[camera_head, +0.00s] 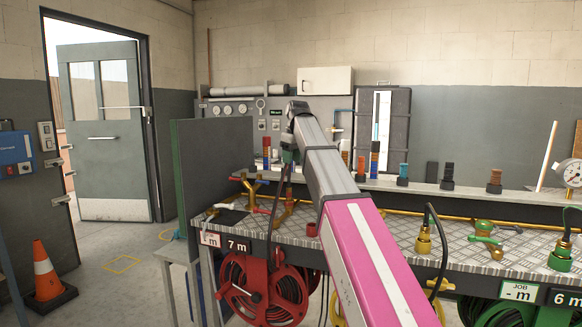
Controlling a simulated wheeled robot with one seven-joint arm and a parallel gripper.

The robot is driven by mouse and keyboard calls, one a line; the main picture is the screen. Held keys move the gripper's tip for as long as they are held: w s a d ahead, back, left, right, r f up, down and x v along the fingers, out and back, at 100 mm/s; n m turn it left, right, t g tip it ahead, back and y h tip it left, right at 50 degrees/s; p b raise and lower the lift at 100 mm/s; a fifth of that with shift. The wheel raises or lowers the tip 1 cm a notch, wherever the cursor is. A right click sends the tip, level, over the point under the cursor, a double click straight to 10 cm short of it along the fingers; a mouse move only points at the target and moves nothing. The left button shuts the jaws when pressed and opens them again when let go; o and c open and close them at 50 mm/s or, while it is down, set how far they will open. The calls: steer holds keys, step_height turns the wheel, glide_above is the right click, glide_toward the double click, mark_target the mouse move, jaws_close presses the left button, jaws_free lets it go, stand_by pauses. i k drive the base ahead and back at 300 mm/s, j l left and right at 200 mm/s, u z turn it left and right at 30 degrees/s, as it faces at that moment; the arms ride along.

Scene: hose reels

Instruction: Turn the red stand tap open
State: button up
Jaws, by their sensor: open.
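At the left end of the bench stands a brass tap fitting (248,192) with a red lever (236,179) on its left and a purplish lever on its right. A second small red lever (262,211) shows lower, close to a copper-coloured upright (286,204). I cannot tell for sure which lever belongs to the red stand tap, or how far it is turned. My gripper (288,157) is above and just right of these fittings, pointing down, apart from the brass fitting as far as I can see. It is open and small in view, partly hidden by my arm.
A red hose reel (268,290) marked 7 m hangs under the bench (395,228). Green fittings (485,240) and a brass stand (424,242) are at right. A grey panel (213,170) stands at the bench's left end. An orange cone (46,275) is on the floor.

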mark_target(256, 210)
steer(key=k+l, duration=0.15)
steer(key=k, duration=0.35)
steer(key=k+l, duration=0.15)
steer(key=k, duration=0.35)
